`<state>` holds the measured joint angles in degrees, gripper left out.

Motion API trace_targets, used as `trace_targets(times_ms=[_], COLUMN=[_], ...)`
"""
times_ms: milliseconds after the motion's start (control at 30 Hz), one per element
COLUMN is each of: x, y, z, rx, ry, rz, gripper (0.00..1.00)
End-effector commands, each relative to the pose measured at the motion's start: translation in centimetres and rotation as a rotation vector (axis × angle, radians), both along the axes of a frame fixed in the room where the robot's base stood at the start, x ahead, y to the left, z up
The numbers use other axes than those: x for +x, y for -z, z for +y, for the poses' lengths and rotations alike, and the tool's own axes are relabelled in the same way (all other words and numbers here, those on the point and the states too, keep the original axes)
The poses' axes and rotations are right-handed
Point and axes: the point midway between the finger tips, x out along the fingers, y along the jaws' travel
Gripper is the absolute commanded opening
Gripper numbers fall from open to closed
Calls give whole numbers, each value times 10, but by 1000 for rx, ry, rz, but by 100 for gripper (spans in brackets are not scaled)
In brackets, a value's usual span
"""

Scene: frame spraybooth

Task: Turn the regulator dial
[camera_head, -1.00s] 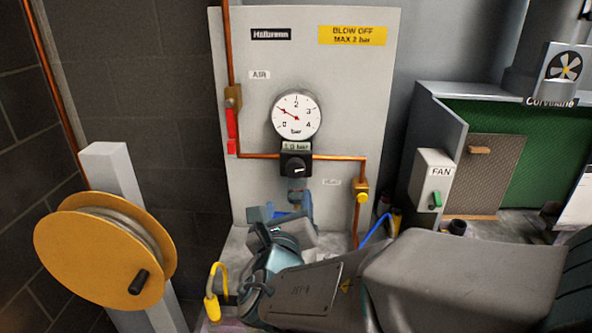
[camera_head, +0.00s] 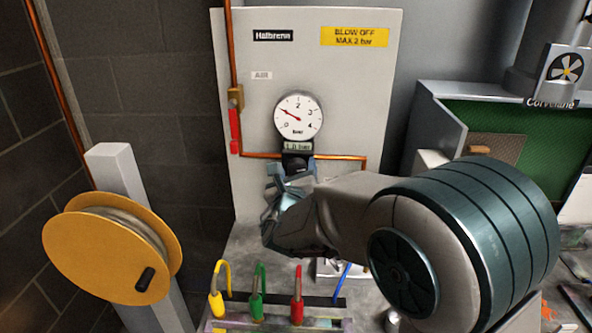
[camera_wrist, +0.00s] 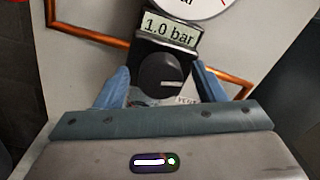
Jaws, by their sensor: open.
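The regulator dial, a round black knob with a pale mark (camera_wrist: 162,76), sits below a small display reading 1.0 bar (camera_wrist: 169,28). In the head view the dial (camera_head: 297,165) is partly hidden by my gripper, under the round white gauge (camera_head: 299,116), whose red needle points to the upper left, near 1. My gripper (camera_wrist: 160,84) is open, with one blue finger on each side of the dial in the wrist view. Whether the fingers touch the dial cannot be told. My gripper also shows in the head view (camera_head: 290,180).
A copper pipe (camera_head: 340,157) runs beside the dial on the grey panel (camera_head: 360,90). A red-handled valve (camera_head: 235,130) is to the left. Yellow, green and red hooked hoses (camera_head: 257,305) stand on the bench below. A yellow reel (camera_head: 105,255) is at the left.

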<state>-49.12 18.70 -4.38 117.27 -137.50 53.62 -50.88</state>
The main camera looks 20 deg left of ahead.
Motion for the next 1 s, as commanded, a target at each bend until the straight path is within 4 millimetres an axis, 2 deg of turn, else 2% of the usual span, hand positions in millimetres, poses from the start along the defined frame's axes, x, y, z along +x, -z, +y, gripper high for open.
trace_targets(times_ms=[167,333,667,1000], x=[0,0,0,0], y=[0,0,3,8], z=[0,0,0,-1], rx=[0,0,27,223], ry=[0,0,0,0], rz=[0,0,6,50], gripper=[63,19,18,18])
